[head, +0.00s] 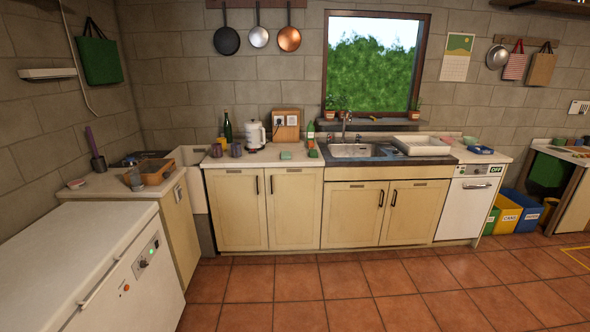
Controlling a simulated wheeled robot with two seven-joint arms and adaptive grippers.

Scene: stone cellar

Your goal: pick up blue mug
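No mug shows as clearly blue. Two small dark purplish mugs stand on the back counter left of the sink, one mug (216,150) at the left and another mug (236,150) just right of it. They are too small to tell their exact colour. A low blue item (480,150) lies at the right end of the counter; it looks like a dish, but I cannot tell. Neither of my grippers is in view.
A white kettle (255,134) and bottles stand behind the mugs. A white chest appliance (85,255) fills the left foreground. A side counter holds a wooden tray (152,172). Coloured bins (520,210) stand at the right. The tiled floor (380,290) ahead is clear.

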